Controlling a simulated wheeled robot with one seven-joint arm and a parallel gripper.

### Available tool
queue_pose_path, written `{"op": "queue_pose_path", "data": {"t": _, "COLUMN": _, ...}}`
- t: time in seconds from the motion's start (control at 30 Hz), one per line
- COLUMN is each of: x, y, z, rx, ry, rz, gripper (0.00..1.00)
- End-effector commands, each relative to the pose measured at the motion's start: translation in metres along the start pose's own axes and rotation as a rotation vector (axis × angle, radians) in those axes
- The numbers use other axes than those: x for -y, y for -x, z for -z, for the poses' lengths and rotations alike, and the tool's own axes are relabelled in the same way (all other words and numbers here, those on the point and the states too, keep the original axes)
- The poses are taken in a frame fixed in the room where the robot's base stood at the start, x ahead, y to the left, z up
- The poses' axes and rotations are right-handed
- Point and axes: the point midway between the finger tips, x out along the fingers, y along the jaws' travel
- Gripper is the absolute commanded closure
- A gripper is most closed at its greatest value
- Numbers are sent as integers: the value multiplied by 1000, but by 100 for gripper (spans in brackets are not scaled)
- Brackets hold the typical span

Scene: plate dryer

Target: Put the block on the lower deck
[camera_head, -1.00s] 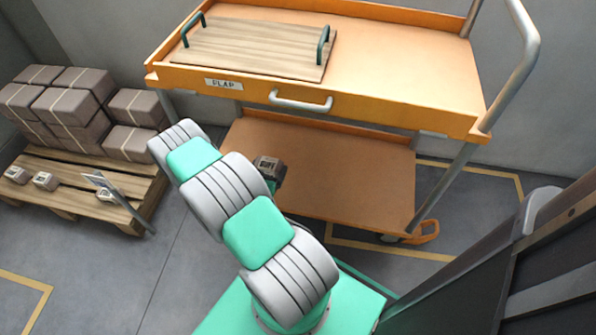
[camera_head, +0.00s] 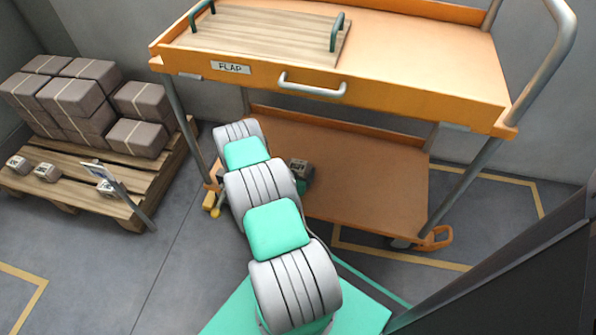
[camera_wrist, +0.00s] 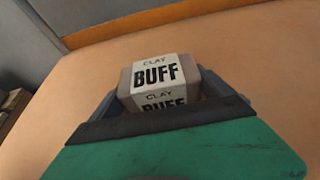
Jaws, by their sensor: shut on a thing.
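The block (camera_wrist: 157,78) is a brown-grey clay brick with a white label reading "CLAY BUFF". In the wrist view it sits between the fingers of my gripper (camera_wrist: 160,98), which is shut on it. In the head view the block (camera_head: 300,170) shows just right of my arm, in front of the left part of the lower deck (camera_head: 375,185). The lower deck is a flat orange shelf and fills much of the wrist view (camera_wrist: 265,75). Whether the block touches the deck is unclear.
The cart's upper deck (camera_head: 430,70) is above, holding a wooden tray board (camera_head: 260,35) with green handles. A cart post (camera_head: 185,125) stands left of my arm. A pallet (camera_head: 150,195) with stacked brown blocks is at the left. The lower deck's middle and right are bare.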

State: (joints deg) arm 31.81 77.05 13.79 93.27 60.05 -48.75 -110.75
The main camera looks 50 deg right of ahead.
Motion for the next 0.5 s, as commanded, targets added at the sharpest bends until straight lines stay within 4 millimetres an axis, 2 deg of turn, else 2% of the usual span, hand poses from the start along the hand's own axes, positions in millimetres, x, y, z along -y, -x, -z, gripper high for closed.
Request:
{"op": "queue_pose_path", "data": {"t": 0.13, "x": 0, "y": -2, "z": 3, "rx": 2, "ry": 0, "rz": 0, "gripper": 82}}
{"op": "queue_pose_path", "data": {"t": 0.17, "x": 0, "y": -1, "z": 3, "rx": -1, "ry": 0, "rz": 0, "gripper": 8}}
{"op": "queue_pose_path", "data": {"t": 0.27, "x": 0, "y": -1, "z": 3, "rx": -1, "ry": 0, "rz": 0, "gripper": 0}}
{"op": "queue_pose_path", "data": {"t": 0.5, "x": 0, "y": 0, "z": 1, "rx": -1, "ry": 0, "rz": 0, "gripper": 0}}
